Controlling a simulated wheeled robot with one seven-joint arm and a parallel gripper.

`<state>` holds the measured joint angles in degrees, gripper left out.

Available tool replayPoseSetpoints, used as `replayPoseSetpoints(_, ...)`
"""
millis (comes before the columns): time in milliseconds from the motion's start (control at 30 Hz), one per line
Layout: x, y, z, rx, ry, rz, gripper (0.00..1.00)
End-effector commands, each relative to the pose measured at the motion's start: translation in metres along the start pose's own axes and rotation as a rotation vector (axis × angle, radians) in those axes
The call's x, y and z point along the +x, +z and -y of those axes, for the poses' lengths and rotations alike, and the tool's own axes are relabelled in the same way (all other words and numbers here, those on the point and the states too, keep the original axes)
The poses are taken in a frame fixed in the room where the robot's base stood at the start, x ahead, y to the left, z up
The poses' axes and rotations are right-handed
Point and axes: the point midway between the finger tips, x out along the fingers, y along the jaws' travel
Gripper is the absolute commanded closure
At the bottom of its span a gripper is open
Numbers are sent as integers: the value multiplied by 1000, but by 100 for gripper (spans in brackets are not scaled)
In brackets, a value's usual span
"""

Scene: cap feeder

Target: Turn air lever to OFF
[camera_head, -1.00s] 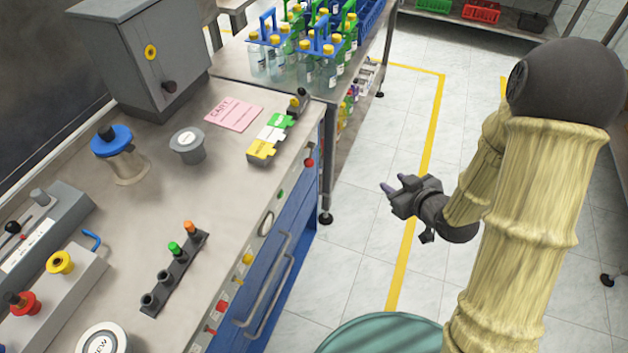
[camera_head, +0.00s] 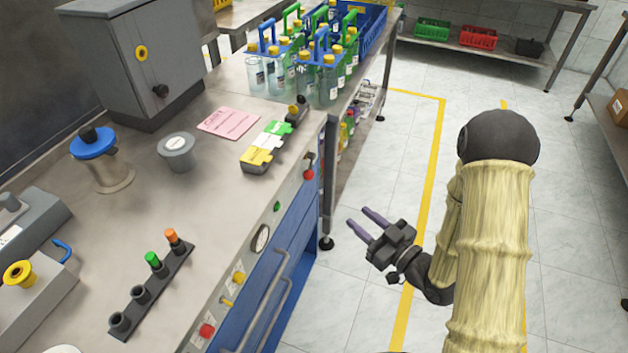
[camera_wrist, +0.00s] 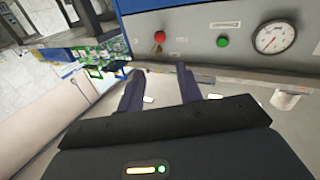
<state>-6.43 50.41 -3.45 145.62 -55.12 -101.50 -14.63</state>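The air lever is not clearly identifiable, as no label is legible. The blue bench's front panel carries a red knob with a small dark lever above it (camera_head: 308,171), a green button (camera_head: 277,207), a round gauge (camera_head: 260,238) and a small yellow handle (camera_head: 227,302). The wrist view shows the red knob (camera_wrist: 160,37), green button (camera_wrist: 222,41) and gauge (camera_wrist: 275,37) ahead of the fingers. My gripper (camera_head: 357,215) is open and empty, over the floor to the right of the panel. Its two fingers (camera_wrist: 160,70) are apart and touch nothing.
Long drawer handles (camera_head: 265,315) stick out below the panel. A table with bottle racks (camera_head: 295,75) stands behind. The floor around my gripper is clear.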

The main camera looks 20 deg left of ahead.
Motion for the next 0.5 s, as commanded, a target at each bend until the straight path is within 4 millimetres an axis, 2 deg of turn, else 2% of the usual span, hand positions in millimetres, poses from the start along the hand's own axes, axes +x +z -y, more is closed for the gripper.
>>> replayPoseSetpoints(500,23,5,0,-5,-2,-2,65)
